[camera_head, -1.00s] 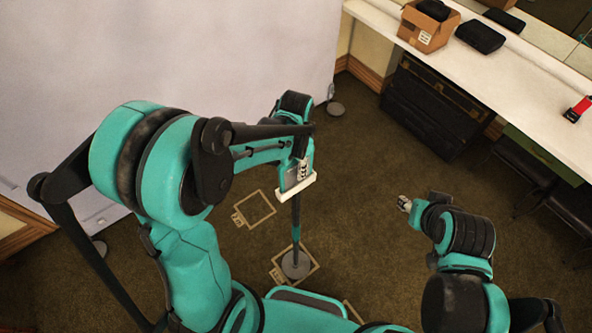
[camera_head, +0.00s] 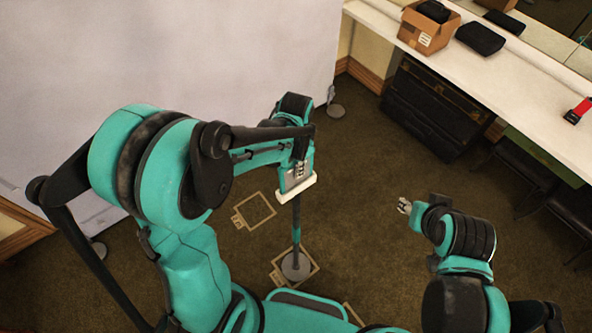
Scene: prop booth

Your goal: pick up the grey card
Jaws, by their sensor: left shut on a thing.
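My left gripper (camera_head: 300,170) is shut at the top of a stand, in the middle of the head view. Just below its fingers a pale, whitish strip (camera_head: 296,190) shows, seen nearly edge-on. It looks like the card, and its face is mostly hidden from here. The strip is at the top of a dark and teal pole (camera_head: 296,222), which rises from a round grey base (camera_head: 296,266) on the floor. Whether the card touches the pole cannot be told. My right gripper (camera_head: 404,206) is apart from all this, over bare floor to the right, and its fingers are small.
Tan square outlines (camera_head: 254,211) mark the floor beside the stand. A white counter (camera_head: 500,90) runs along the right with a cardboard box (camera_head: 429,28), a black case (camera_head: 480,39) and a red item (camera_head: 577,112). A dark chest (camera_head: 436,104) stands below it.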

